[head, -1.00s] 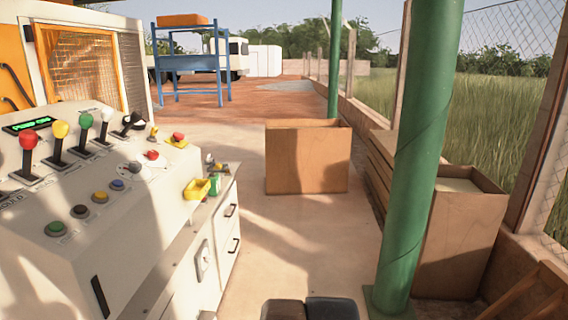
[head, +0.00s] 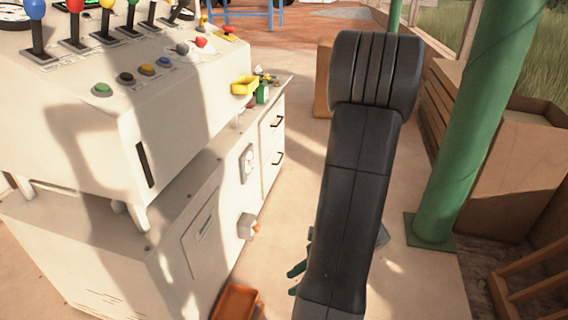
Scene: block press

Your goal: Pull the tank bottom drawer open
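The white cabinet under the control console has two stacked drawers at its far end, an upper drawer (head: 270,125) and a lower drawer (head: 270,172). Each has a dark bar handle, and both look shut. No label tells me which part is the tank. My gripper (head: 294,280) shows two green fingertips with a gap between them, low in the picture and pointing left. The rest of it is hidden behind my dark arm. It is nearer to me than the drawers, apart from their handles, and I see nothing between the tips.
The console (head: 120,130) with levers and buttons overhangs the cabinet at left. A gauge (head: 247,163) and a grey fitting (head: 247,226) stick out from the cabinet side. An orange bin (head: 237,303) is at the bottom. A green post (head: 473,130) stands right. Open floor lies between.

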